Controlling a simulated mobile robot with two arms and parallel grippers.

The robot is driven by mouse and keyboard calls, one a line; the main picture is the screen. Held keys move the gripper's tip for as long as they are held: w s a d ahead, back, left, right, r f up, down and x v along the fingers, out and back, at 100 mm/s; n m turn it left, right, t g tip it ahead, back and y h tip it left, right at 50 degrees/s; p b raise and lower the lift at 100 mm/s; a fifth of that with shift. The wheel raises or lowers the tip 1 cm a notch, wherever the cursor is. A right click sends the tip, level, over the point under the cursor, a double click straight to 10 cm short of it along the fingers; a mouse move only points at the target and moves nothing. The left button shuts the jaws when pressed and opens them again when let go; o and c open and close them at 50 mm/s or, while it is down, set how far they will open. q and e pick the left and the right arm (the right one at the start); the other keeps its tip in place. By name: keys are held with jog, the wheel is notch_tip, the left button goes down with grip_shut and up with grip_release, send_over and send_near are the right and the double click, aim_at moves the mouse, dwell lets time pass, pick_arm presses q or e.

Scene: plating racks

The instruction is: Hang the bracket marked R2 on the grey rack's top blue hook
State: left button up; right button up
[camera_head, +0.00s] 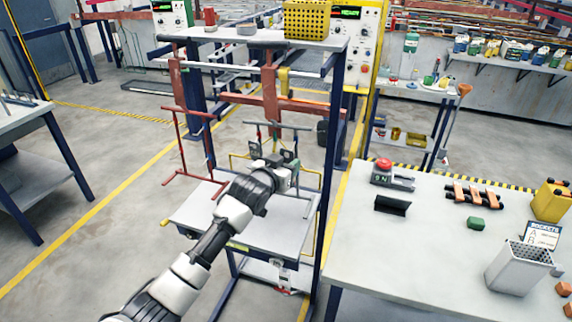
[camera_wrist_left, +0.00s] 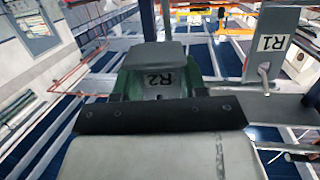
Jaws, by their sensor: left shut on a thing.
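My left gripper (camera_head: 287,163) reaches in front of the grey rack (camera_head: 291,126) at the middle of the work frame. In the head view the bracket is mostly hidden by the gripper. The grey rack's upper crossbar stands just beyond the gripper; small coloured parts sit near it, but I cannot clearly tell the top blue hook. I cannot tell whether the bracket touches the rack. My right gripper is not in view.
A red rack (camera_head: 189,140) stands left of the grey one. Blue uprights flank the work area. The right table (camera_head: 400,260) holds a red-button box (camera_head: 384,166), a black piece (camera_head: 392,205) and a perforated bin (camera_head: 517,270).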

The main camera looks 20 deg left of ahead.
pick_arm(q)
jog(key=shift+w+r, duration=0.1)
jog(key=shift+w, duration=0.05)
jog(key=shift+w, duration=0.25)
jog(key=shift+w+b, duration=0.35)
jog(key=shift+w, duration=0.15)
jog(key=shift+w, duration=0.1)
jog(key=shift+w+f, duration=0.2)
jog(key=shift+f, duration=0.05)
dwell(0.4)
jog(key=shift+w+d+f+b, duration=0.1)
jog(key=shift+w+f+b, duration=0.1)
jog(key=shift+w+b, duration=0.25)
jog(key=shift+f, duration=0.1)
jog(key=shift+w+f, duration=0.1)
jog(key=shift+f, duration=0.1)
dwell(0.6)
